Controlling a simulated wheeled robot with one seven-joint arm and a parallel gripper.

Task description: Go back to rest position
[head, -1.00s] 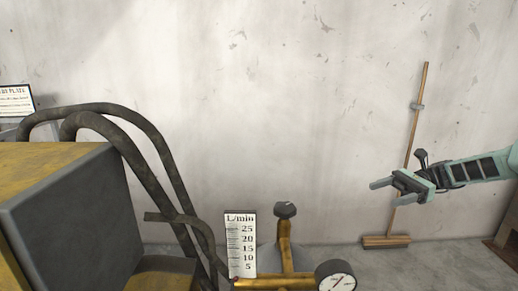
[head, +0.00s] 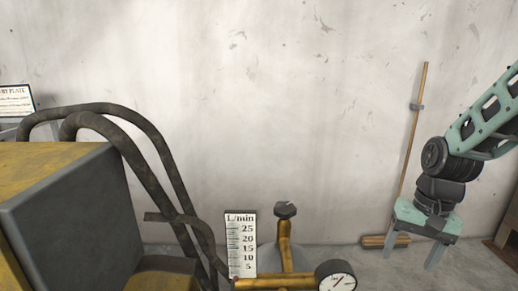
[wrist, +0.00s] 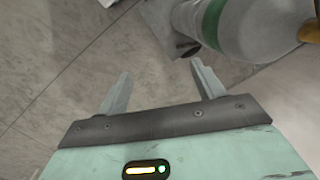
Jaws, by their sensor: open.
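My gripper (head: 412,252) is at the right of the head view, pointing down, with its two grey fingers apart and nothing between them. It hangs in front of the broom's head and partly hides it. In the wrist view, my gripper (wrist: 160,88) is also open and empty, with grey floor beyond the fingertips. My green arm comes in from the right edge of the head view.
A broom (head: 412,130) leans on the wall. A yellow pipe (head: 285,245) with a black knob, a gauge (head: 336,277) and an L/min scale (head: 241,245) stand at lower middle. A yellow-and-grey machine (head: 75,215) with dark hoses is left. A pale rounded body with a green band (wrist: 215,22) shows in the wrist view.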

